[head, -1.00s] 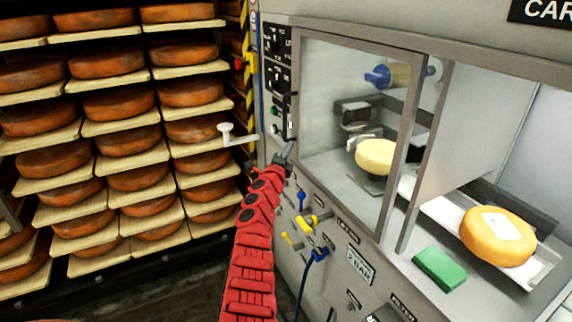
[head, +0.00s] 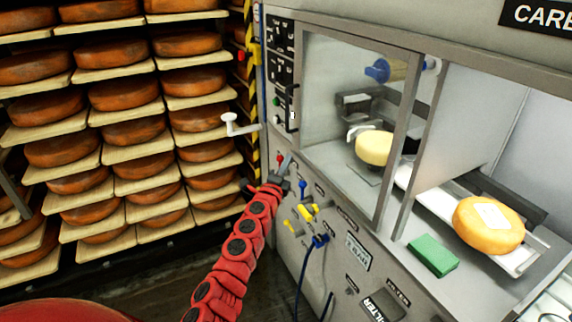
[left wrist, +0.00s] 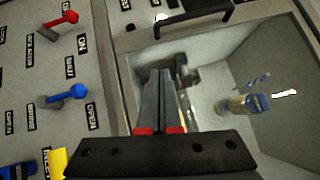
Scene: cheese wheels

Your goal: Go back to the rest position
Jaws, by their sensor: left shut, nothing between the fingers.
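My left arm, in red segments, comes up from the bottom of the head view. Its dark left gripper (head: 286,165) is in front of the machine's control panel, left of the glass window (head: 352,125). In the left wrist view the two grey fingers (left wrist: 160,75) lie side by side, shut and empty, with the machine's window behind them. My right gripper is in neither view.
A red-tipped lever (head: 281,158), blue lever (head: 302,187) and yellow lever (head: 308,210) stick out near my left gripper. A white crank handle (head: 236,125) juts out at left. Shelves of cheese wheels (head: 132,94) fill the left. A yellow cheese (head: 488,226) and green block (head: 433,255) lie at right.

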